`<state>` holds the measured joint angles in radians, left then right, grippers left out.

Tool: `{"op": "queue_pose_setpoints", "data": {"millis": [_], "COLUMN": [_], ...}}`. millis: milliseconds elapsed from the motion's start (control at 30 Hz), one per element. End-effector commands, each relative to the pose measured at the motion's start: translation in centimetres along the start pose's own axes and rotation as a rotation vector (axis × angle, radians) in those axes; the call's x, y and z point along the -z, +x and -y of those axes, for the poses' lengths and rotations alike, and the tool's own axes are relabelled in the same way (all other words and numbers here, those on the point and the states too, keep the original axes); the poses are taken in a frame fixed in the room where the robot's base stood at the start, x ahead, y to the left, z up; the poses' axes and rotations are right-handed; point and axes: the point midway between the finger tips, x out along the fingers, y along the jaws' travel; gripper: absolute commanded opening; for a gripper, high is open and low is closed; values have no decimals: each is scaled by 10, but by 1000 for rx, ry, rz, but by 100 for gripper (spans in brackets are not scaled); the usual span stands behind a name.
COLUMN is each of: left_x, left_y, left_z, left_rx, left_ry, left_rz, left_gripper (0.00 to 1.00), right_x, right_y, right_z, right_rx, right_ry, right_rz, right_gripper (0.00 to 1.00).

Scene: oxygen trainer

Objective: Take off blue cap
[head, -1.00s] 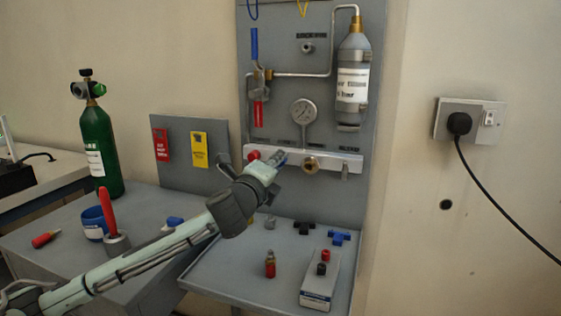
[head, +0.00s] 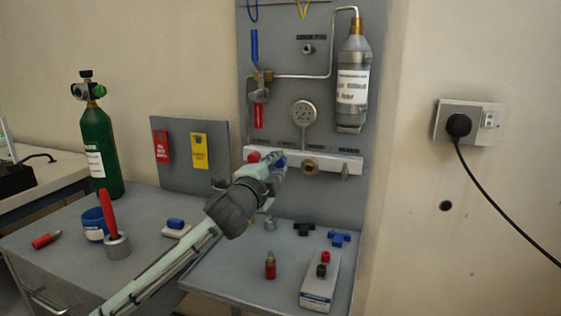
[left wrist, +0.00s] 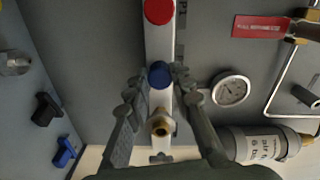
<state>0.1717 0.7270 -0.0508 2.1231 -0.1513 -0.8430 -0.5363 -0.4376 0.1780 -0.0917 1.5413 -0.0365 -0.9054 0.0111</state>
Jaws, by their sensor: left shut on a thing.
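The blue cap (left wrist: 159,75) sits on the white manifold bar (left wrist: 154,40), between the red cap (left wrist: 158,11) and a brass fitting (left wrist: 162,123). In the head view a little of the blue cap (head: 281,162) shows beside my gripper. My left gripper (left wrist: 159,80) has its two fingers on either side of the blue cap and is shut on it. It also shows in the head view (head: 276,166), at the front of the bar. The cap still looks seated against the bar. My right gripper is not in view.
A gauge (head: 304,114) and a grey cylinder (head: 351,85) are on the panel above the bar. Below, a grey tray (head: 240,283) holds black and blue fittings and a white box (head: 320,281). A green cylinder (head: 100,150) stands at left.

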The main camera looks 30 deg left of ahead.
Motion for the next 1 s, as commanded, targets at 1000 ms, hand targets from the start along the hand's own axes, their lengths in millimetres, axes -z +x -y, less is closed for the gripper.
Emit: {"op": "queue_pose_setpoints", "data": {"millis": [1000], "left_x": [0], "left_y": [0], "left_z": [1], "left_rx": [1], "left_ry": [-600], "left_rz": [-1], "left_gripper": [0], "right_x": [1], "right_y": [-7], "right_z": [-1], "right_rx": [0], "right_ry": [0], "right_rz": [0], "right_gripper": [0]}}
